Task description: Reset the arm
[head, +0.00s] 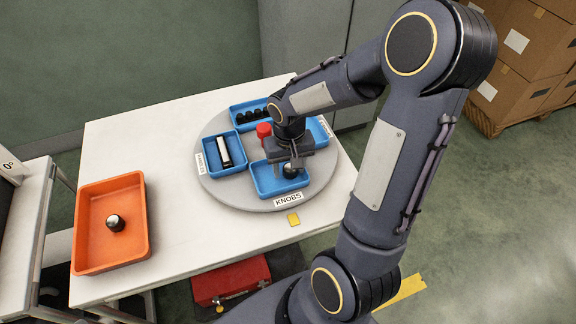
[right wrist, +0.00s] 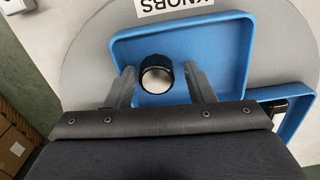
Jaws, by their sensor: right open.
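My right gripper (head: 290,168) is over the blue bin labelled KNOBS on the grey turntable (head: 232,197). In the right wrist view its two fingers (right wrist: 160,86) are apart, with a black knob with a pale top (right wrist: 156,74) between them. Gaps show on both sides of the knob, though I cannot tell whether a finger touches it. The knob sits in the blue knobs bin (right wrist: 222,92), which also shows in the head view (head: 262,187). My left gripper is not in view.
An orange tray (head: 143,240) at the left holds one knob (head: 115,223). Other blue bins on the turntable hold a black-and-white part (head: 224,152) and several black pieces (head: 252,115). A red button (head: 264,131) stands mid-turntable. The white table (head: 172,170) between is clear.

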